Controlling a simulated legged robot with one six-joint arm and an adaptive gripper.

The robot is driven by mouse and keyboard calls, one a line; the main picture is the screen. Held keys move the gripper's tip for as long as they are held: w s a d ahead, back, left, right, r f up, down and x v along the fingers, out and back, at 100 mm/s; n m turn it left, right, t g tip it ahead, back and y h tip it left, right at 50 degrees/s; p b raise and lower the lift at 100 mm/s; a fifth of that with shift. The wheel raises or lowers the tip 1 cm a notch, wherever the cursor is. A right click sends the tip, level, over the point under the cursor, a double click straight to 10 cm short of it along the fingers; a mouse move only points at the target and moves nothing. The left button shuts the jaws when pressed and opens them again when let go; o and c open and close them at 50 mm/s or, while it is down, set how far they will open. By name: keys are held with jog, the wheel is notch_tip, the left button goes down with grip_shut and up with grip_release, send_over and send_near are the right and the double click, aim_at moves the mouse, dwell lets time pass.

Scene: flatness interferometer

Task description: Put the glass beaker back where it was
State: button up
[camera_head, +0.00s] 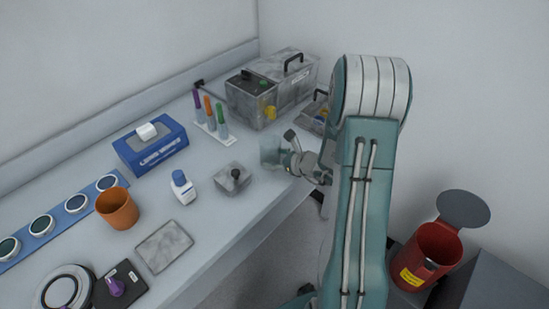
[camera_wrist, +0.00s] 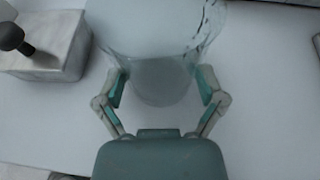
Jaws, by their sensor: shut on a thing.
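The glass beaker (camera_wrist: 160,50) is clear and stands between the two fingers of my gripper (camera_wrist: 160,88) in the wrist view. The fingers are shut on its sides. In the head view the beaker (camera_head: 270,152) shows faintly at the tip of my gripper (camera_head: 284,155), over the right part of the bench, near its front edge. It looks about upright. I cannot tell whether its base touches the bench top.
A grey block with a black knob (camera_head: 233,178) is just left of the beaker. A test tube rack (camera_head: 213,131) and a large grey instrument (camera_head: 270,92) stand behind. A white bottle (camera_head: 183,187), an orange pot (camera_head: 118,208) and a blue wipes box (camera_head: 151,146) are farther left.

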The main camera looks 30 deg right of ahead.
jog(key=shift+f, duration=0.15)
jog(key=o, duration=0.9)
